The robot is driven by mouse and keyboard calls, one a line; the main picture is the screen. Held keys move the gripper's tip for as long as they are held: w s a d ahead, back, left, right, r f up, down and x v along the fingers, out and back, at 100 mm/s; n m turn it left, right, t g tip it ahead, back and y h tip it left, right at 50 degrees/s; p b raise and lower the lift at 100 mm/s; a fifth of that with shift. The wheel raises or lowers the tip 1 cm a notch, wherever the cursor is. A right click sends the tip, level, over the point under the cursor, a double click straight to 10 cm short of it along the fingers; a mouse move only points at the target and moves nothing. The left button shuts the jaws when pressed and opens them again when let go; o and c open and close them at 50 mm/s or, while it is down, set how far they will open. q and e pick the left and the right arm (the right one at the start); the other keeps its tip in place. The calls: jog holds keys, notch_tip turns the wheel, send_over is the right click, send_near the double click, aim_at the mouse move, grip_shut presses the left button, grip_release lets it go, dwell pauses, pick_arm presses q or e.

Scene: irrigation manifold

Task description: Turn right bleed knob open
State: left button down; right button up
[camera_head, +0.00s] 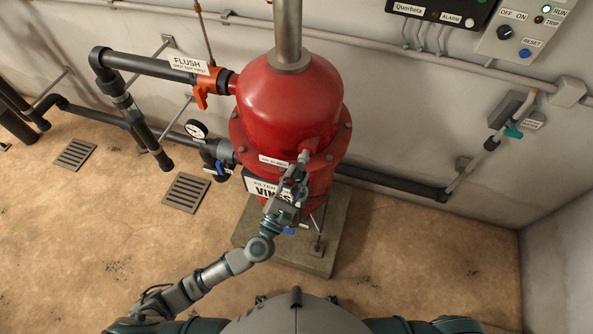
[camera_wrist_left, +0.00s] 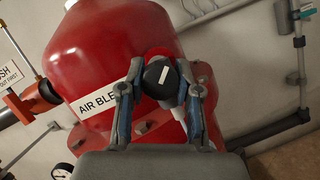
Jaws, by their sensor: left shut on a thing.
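The bleed knob (camera_wrist_left: 160,76) is a round black knob with a white mark on its face, in front of the red filter tank (camera_head: 290,100). A white label reading "AIR BLE…" (camera_wrist_left: 98,102) is on the tank to its left. My left gripper (camera_wrist_left: 160,88) is shut on the knob, one finger on each side, and the white mark is tilted. In the head view my left gripper (camera_head: 298,168) reaches up to the tank's front flange and mostly hides the knob. My right gripper is not in view.
An orange flush valve handle (camera_head: 202,92) and a pressure gauge (camera_head: 196,129) are on pipes left of the tank. The tank stands on a concrete plinth (camera_head: 332,240). A control box (camera_head: 520,35) is on the wall at upper right. Open floor lies on both sides.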

pick_arm(q)
jog(key=m+g+p, duration=0.1)
jog(key=m+p, duration=0.1)
jog(key=p, duration=0.1)
jog(key=m+g+h+p, duration=0.1)
jog(key=m+p, duration=0.1)
jog(key=m, duration=0.1)
jog(key=r+m+g+p, duration=0.1)
jog(key=m+p, duration=0.1)
jog(key=p, duration=0.1)
jog(key=shift+m+h+p, duration=0.3)
jog(key=shift+m+p, duration=0.05)
jog(key=shift+m, duration=0.05)
jog(key=shift+f+m+p, duration=0.15)
jog(key=shift+m+p, duration=0.55)
jog(key=shift+p, duration=0.1)
jog(key=shift+s+f+g, duration=0.1)
jog(key=shift+f+g, duration=0.05)
jog(key=shift+g, duration=0.15)
jog(key=shift+m, duration=0.3)
jog(key=shift+f, duration=0.1)
jog(key=c, duration=0.8)
grip_release()
jog(key=shift+s+d, duration=0.1)
jog(key=shift+s, duration=0.05)
